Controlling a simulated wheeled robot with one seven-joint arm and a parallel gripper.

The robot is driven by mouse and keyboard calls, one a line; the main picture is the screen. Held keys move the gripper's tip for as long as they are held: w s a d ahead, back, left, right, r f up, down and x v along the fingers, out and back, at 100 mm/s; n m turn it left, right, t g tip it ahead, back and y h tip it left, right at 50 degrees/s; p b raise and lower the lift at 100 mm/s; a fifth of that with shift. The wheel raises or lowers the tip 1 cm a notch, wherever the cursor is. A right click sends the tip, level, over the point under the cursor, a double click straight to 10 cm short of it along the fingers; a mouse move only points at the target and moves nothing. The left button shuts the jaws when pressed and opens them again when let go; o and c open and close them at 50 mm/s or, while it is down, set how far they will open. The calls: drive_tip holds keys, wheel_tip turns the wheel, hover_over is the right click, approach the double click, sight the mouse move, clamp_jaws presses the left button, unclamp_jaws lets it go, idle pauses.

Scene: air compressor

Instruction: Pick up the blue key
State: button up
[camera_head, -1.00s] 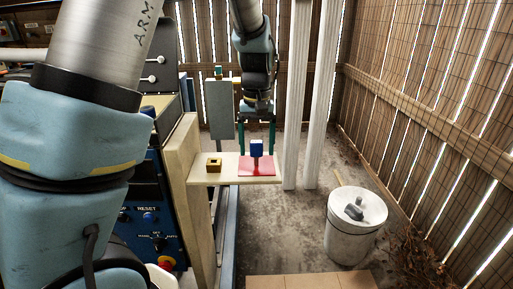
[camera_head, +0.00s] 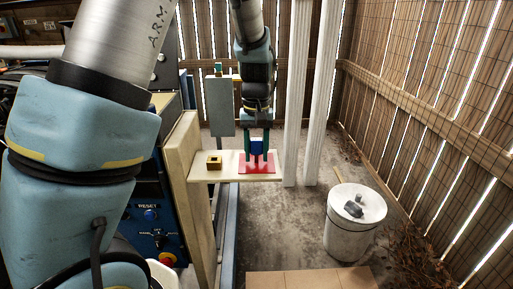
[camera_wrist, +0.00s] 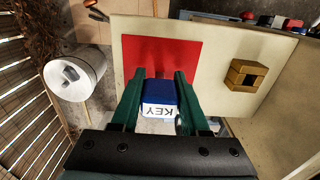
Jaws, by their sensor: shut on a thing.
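The blue key (camera_head: 257,147) is a small blue block with a white face lettered "KEY", which shows in the wrist view (camera_wrist: 158,96). It stands over the red square (camera_head: 247,168) on the pale shelf. My gripper (camera_head: 257,150) points down at it, with a green finger on each side. In the wrist view my gripper (camera_wrist: 157,78) has its fingers closed against the key's two sides. I cannot tell whether the key's lower end still touches the red square.
A yellow block with a square hole (camera_head: 214,162) sits on the shelf (camera_head: 230,175) left of the red square. A white bucket (camera_head: 349,239) with a grey object on top stands on the floor at right. White posts (camera_head: 310,100) rise behind the shelf. A blue control panel (camera_head: 152,225) is at left.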

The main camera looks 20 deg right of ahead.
sight(256, 140)
clamp_jaws()
drive_tip(key=shift+r, duration=0.1)
wheel_tip(256, 140, up, 10)
drive_tip(key=shift+f+b, duration=0.1)
drive_tip(key=shift+b, duration=0.5)
